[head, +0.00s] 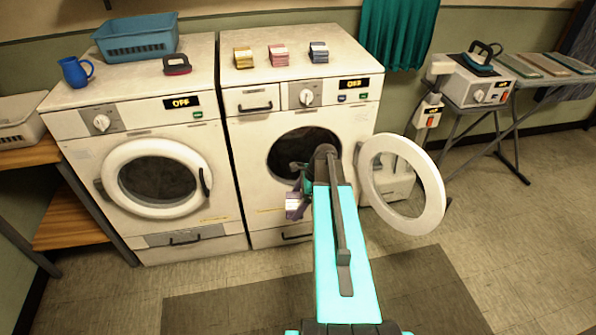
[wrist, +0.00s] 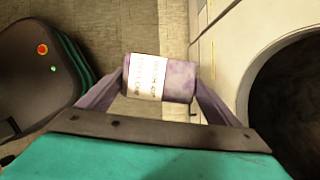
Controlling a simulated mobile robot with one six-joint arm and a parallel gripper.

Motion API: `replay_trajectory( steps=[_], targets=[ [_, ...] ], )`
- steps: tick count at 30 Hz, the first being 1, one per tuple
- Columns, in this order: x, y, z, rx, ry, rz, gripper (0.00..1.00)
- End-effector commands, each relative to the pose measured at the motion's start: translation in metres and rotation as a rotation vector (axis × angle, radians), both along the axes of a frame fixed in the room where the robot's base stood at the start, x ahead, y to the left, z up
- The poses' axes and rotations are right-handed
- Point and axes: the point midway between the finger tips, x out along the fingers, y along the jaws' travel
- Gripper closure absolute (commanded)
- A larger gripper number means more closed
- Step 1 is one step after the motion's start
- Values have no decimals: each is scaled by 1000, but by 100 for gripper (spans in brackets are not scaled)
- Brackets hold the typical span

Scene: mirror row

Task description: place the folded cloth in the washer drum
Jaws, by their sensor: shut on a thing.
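My gripper (wrist: 160,82) is shut on a folded purple cloth (wrist: 178,80) with a white label band. In the head view the cloth (head: 292,206) hangs in front of the right washer, low and left of its drum opening. The right washer (head: 262,183) has its round white door (head: 432,190) swung open to the right. Its dark drum (head: 285,160) is partly hidden by my arm. In the wrist view the drum opening (wrist: 290,100) lies to the right of the cloth, apart from it.
The left washer (head: 85,160) has its door shut. A blue basket (head: 137,45), a blue jug (head: 74,72) and a dark red-handled item (head: 177,66) stand on top. Yellow (head: 243,58), pink (head: 278,56) and blue-grey (head: 318,52) folded cloths lie on the right washer.

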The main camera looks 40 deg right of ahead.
Motion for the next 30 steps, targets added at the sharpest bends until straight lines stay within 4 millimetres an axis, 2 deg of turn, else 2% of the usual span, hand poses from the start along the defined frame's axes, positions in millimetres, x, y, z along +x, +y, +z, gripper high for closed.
replay_trajectory(
  steps=[3, 11, 18, 24, 30],
  targets=[
    [-20, -32, -19, 0, 0, -134, 42],
    [-68, -97, -54, 1, 1, -430, 42],
    [-121, -152, -85, 1, 1, -708, 42],
    [-162, -186, -105, 1, 0, -902, 42],
    [-182, -201, -113, 1, -1, -992, 42]
  ],
)
